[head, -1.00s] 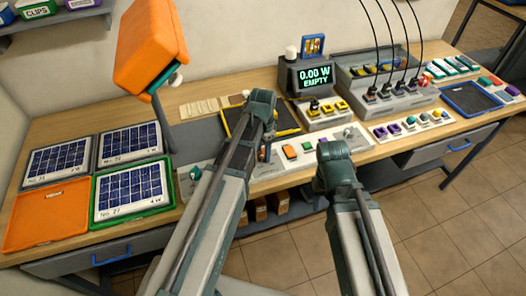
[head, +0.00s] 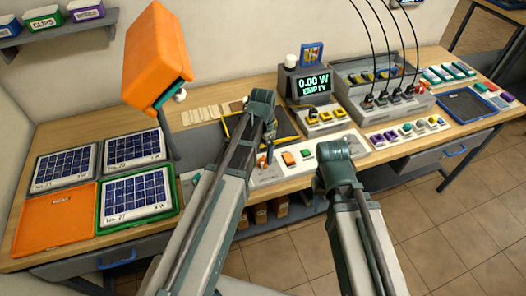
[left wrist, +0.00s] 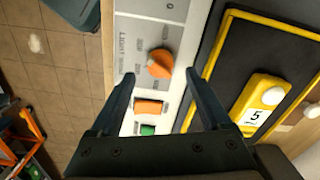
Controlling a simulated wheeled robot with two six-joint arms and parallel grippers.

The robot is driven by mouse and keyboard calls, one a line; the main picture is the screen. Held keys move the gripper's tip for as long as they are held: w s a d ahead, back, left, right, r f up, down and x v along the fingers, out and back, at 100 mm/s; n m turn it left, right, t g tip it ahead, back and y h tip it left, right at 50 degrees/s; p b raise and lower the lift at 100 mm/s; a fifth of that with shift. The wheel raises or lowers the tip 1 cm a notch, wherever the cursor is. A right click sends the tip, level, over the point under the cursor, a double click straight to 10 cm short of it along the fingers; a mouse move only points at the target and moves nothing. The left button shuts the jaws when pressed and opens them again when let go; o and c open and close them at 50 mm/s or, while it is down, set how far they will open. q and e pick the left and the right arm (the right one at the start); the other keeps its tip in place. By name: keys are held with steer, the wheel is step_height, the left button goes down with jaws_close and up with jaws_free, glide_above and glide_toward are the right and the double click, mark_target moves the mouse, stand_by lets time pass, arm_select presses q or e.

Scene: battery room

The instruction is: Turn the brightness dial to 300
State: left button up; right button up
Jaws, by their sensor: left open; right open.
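The orange brightness dial (left wrist: 160,63) sits on a white panel (left wrist: 125,65) with printed lettering and scale marks in the left wrist view. The scale numbers and the dial's setting are too small to read. My left gripper (left wrist: 157,80) is open and empty, with a finger on either side of the panel strip. The dial lies between and slightly beyond the fingertips, with no visible contact. In the head view my left arm's end (head: 262,110) is over the bench front, partly hiding the panel. My right gripper (head: 337,152) is at the bench's front edge, its fingers hidden.
An orange switch (left wrist: 149,106) and a green one (left wrist: 148,129) share the panel. A yellow-edged black mat (left wrist: 235,60) lies beside it, holding a yellow block (left wrist: 262,102). The display (head: 313,85) reads 0.00 W EMPTY. An orange lamp (head: 157,55) stands left of my arm.

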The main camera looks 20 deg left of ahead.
mark_target(263, 160)
arm_select(q)
step_height(263, 160, up, 10)
steer(key=p, duration=0.8)
steer(key=shift+p, duration=0.3)
arm_select(e)
step_height(263, 160, up, 10)
steer(key=shift+f, duration=0.15)
arm_select(q)
steer(key=shift+f, duration=0.15)
steer(key=s+d+f+n+b, duration=0.2)
steer(key=s+d+f+b, duration=0.1)
steer(key=s+d, duration=0.2)
steer(key=s+d+f+n+y+b, duration=0.1)
steer(key=s+d, duration=0.4)
steer(key=s, duration=0.5)
step_height(263, 160, down, 2)
steer(key=shift+d+f+n+b, duration=0.1)
steer(key=shift+d+n+b, duration=0.25)
steer(key=shift+n+b, duration=0.6)
arm_select(e)
step_height(263, 160, down, 6)
steer(key=shift+f, duration=0.2)
arm_select(q)
steer(key=shift+m, duration=0.25)
